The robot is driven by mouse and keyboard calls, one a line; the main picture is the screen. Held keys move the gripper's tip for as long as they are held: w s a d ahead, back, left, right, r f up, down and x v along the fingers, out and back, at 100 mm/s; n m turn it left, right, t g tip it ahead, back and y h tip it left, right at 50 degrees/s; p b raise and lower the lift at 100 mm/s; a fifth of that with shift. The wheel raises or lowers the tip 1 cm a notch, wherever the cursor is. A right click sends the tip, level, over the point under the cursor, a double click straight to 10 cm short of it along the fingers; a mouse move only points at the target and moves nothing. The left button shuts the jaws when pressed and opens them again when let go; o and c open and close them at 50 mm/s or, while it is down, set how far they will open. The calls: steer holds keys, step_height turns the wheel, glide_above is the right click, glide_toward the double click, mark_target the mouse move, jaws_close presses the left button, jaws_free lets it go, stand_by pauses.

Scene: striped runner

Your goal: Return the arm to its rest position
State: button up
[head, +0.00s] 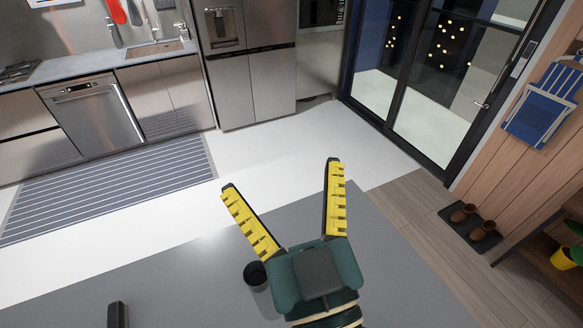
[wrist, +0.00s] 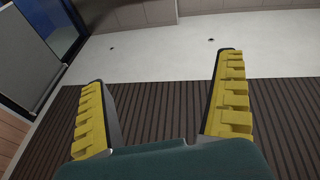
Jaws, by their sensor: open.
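My gripper (head: 283,190) is in the head view, above the right part of a grey counter top. Its two yellow ribbed fingers are spread wide apart with nothing between them. Its palm is dark green. In the wrist view my gripper (wrist: 160,100) also shows open and empty, with a dark striped floor surface and a pale floor beyond the fingers.
The grey counter (head: 190,280) fills the bottom of the head view. A small dark round object (head: 255,274) is beside my gripper's palm, and a dark upright object (head: 117,315) is at the bottom left. A striped runner (head: 110,190) lies on the floor beyond.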

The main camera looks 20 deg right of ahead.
steer(key=shift+m+t+h, duration=0.4)
steer(key=shift+m+t, duration=0.2)
steer(key=shift+m, duration=0.1)
steer(key=r, duration=0.1)
steer(key=s+r, duration=0.2)
steer(key=r, duration=0.1)
steer(key=shift+s+d, duration=0.2)
steer(key=shift+s, duration=0.05)
